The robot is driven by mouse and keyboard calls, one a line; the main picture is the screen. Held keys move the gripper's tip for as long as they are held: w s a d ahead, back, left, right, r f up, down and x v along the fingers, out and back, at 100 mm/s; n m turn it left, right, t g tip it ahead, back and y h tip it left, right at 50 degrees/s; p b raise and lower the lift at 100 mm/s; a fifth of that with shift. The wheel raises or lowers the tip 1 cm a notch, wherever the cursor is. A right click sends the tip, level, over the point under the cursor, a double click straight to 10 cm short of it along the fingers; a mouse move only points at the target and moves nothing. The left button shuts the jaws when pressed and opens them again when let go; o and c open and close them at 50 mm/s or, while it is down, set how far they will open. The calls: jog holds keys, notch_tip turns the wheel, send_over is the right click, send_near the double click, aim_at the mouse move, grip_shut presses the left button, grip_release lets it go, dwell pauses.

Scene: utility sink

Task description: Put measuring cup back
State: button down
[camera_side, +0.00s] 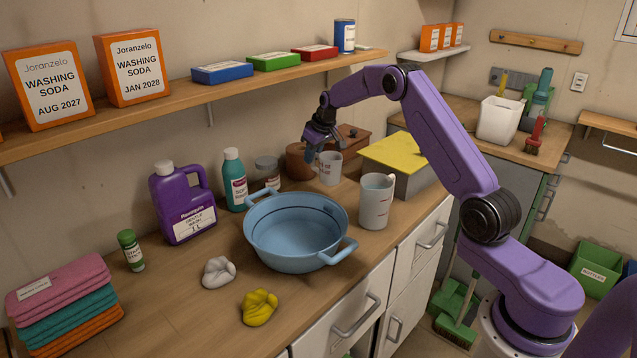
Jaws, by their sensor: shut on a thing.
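The measuring cup (330,170) is a small white cup with reddish markings, upright at the back of the counter. My gripper (311,156) comes down from above and is shut on it at its left, handle side. The fingers partly hide that side. I cannot tell whether the cup's base touches the counter. A larger white jug (375,203) with a spout and faint markings stands apart from it, nearer the front.
A blue basin (300,245) stands in front of the cup. A brown lidded pot (298,160) and brown box (348,140) are close behind; a grey box with yellow lid (405,152) is to the right. A wall shelf (200,97) with boxes runs above. Front counter has free room.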

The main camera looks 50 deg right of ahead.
aim_at(315, 167)
jog(key=shift+f, duration=3.3)
jog(key=c, duration=1.1)
grip_release()
jog(key=shift+f, duration=0.15)
jog(key=shift+o, duration=0.2)
